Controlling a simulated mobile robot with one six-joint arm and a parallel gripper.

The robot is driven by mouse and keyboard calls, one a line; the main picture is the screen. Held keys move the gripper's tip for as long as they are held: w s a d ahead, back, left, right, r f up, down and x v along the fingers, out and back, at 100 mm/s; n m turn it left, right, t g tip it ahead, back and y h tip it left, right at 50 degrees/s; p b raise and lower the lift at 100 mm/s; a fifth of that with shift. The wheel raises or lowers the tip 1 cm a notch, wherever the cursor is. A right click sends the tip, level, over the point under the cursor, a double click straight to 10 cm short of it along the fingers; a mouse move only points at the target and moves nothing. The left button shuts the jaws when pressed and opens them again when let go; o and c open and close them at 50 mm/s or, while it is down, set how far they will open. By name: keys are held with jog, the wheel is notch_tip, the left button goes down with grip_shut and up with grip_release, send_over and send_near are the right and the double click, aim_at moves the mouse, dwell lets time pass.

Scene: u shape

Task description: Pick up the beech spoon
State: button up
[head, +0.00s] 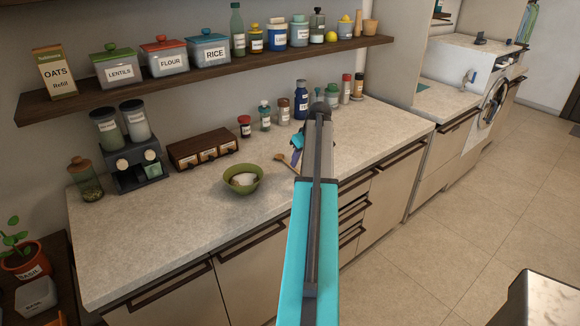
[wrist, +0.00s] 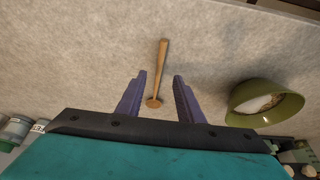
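The beech spoon (wrist: 162,70) lies on the speckled stone counter in the wrist view, its long handle pointing up the picture and its round end low. My gripper (wrist: 159,76) is open and empty, its two purple fingers apart on either side of the spoon's round end. I cannot tell how high the fingers are above the counter. In the head view part of the spoon (head: 283,158) shows just left of my gripper (head: 296,158); my arm hides the rest of it.
A green bowl (head: 243,180) with something pale in it stands left of the spoon; it is at the right in the wrist view (wrist: 262,104). Several jars and bottles, such as a blue bottle (head: 301,100), line the back below a shelf (head: 215,75). The counter's front left (head: 130,255) is clear.

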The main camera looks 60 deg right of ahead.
aim_at(297, 170)
jog(key=shift+p+x, duration=0.85)
jog(key=shift+x, duration=1.55)
jog(key=shift+w, duration=0.1)
grip_shut()
